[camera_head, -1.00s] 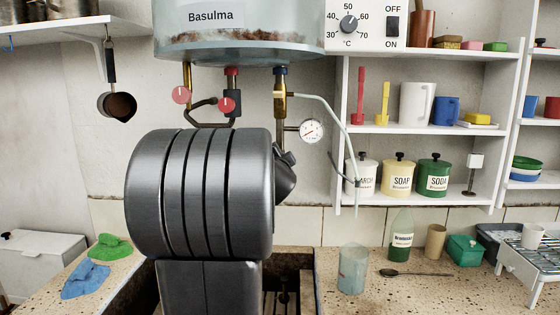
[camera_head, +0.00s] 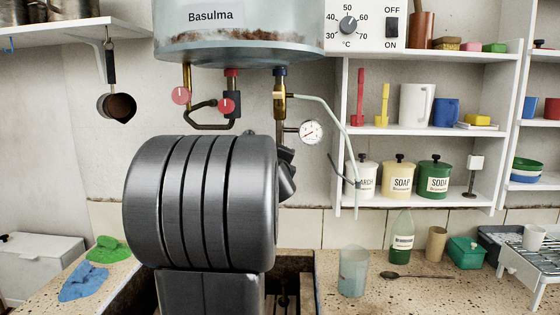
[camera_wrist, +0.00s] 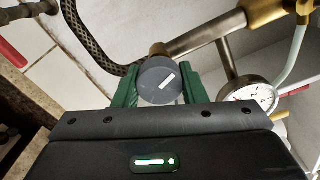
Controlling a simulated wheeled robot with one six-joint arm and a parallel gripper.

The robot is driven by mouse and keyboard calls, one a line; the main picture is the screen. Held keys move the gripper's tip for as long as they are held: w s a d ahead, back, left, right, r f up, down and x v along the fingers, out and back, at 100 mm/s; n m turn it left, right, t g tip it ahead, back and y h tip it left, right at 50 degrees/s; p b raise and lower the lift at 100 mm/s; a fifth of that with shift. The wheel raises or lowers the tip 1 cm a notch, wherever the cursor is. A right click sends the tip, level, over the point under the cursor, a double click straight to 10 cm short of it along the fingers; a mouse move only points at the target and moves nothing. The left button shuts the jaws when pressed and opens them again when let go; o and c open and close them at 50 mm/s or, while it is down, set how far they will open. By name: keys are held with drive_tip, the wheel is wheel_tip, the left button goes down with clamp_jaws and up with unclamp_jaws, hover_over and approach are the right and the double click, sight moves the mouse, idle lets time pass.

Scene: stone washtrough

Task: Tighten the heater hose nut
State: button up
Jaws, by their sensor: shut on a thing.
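In the head view my own arm hides my gripper and the grey piece. The heater (camera_head: 240,42), labelled Basulma, hangs above with brass pipes under it.
A pressure gauge (camera_wrist: 250,94) sits close to the right finger; it also shows in the head view (camera_head: 311,132). Red knobs (camera_head: 226,105) hang below the heater. Shelves (camera_head: 435,130) with jars and mugs stand to the right. A glass jar (camera_head: 353,271) stands on the counter.

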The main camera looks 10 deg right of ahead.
drive_tip(key=m, duration=0.4)
drive_tip(key=shift+r, duration=0.4)
idle(0.4)
drive_tip(key=o, duration=1)
drive_tip(key=shift+a, duration=0.1)
drive_tip(key=shift+f, duration=0.2)
drive_tip(key=v, duration=1.3)
drive_tip(key=shift+s+a+r, duration=0.1)
drive_tip(key=shift+s, duration=0.25)
drive_tip(key=shift+w, duration=0.15)
drive_tip(key=x, duration=1.3)
drive_tip(key=shift+w+f, duration=0.2)
drive_tip(key=shift+w, duration=0.05)
